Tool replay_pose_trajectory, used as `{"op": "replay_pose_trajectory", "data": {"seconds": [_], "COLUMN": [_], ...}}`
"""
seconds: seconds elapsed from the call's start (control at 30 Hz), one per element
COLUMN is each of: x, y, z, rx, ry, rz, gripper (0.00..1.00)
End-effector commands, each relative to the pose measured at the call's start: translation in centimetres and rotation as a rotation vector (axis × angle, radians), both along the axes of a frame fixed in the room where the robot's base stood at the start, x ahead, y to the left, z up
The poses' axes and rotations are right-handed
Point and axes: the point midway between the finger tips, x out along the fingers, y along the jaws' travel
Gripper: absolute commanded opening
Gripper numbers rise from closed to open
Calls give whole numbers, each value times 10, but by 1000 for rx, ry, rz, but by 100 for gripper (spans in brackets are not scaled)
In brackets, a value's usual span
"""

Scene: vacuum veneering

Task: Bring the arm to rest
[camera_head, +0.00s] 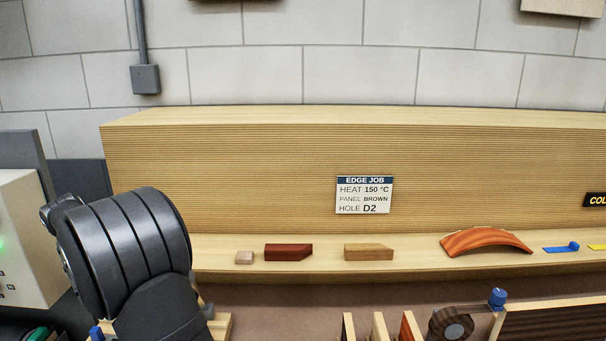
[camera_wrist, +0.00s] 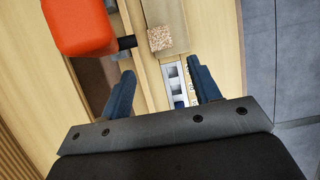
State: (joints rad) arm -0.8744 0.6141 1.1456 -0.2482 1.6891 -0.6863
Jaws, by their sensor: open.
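My gripper (camera_wrist: 160,92) shows in the wrist view with its two dark blue fingers spread apart. It is open and nothing is held between the fingers. Beyond the fingers lie a wooden surface, a light block with a speckled end (camera_wrist: 160,39) and a white strip with square markings (camera_wrist: 174,82). In the head view my dark arm fills the lower left, and my gripper is not visible there.
An orange-red object (camera_wrist: 85,25) is close to the left finger. On the wooden shelf (camera_head: 220,264) stand a dark red block (camera_head: 288,252), a tan block (camera_head: 369,252) and a curved orange-brown piece (camera_head: 486,241). A sign (camera_head: 364,195) reads EDGE JOB. A control box (camera_head: 22,240) stands left.

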Motion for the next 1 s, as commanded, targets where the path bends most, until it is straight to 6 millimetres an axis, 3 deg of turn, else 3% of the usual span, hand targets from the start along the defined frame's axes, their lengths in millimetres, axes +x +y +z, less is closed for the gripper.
{"op": "replay_pose_trajectory", "data": {"seconds": [0.53,0.63,1.0], "x": [-1,-8,-85], "y": [-41,-39,-39], "z": [-100,-75,-78], "rx": [-2,6,2], "ry": [2,-5,-2], "rz": [0,1,4], "gripper": [57,57,57]}}
